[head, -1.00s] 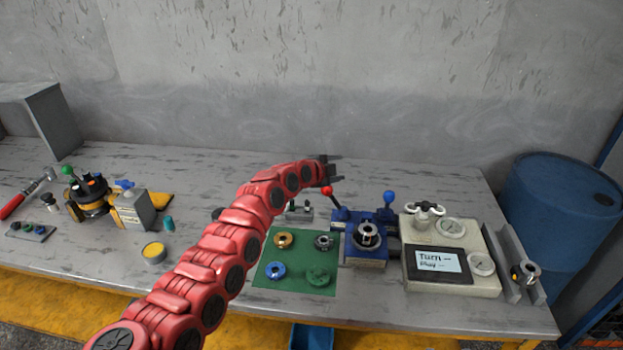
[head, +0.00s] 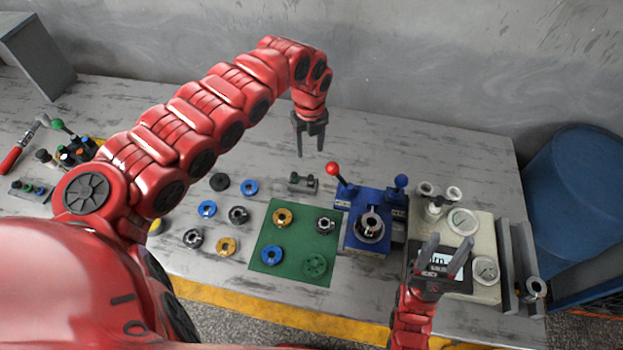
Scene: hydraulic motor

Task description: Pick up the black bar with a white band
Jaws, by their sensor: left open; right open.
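I cannot clearly make out a black bar with a white band. A small dark bracket-like piece (head: 303,182) lies on the table behind the green mat (head: 296,256); its details are too small to tell. My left gripper (head: 310,152) is open and empty, pointing down above and behind that piece, apart from it. My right gripper (head: 447,242) is open and empty at the lower right, in front of the white gauge panel (head: 483,230) and partly hiding its screen.
A blue fixture with a red-knobbed lever (head: 368,240) stands right of the mat. Several rings lie on and left of the mat. A tool cluster (head: 75,152) is at far left, partly behind my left arm. A blue barrel (head: 575,190) stands beyond the right end.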

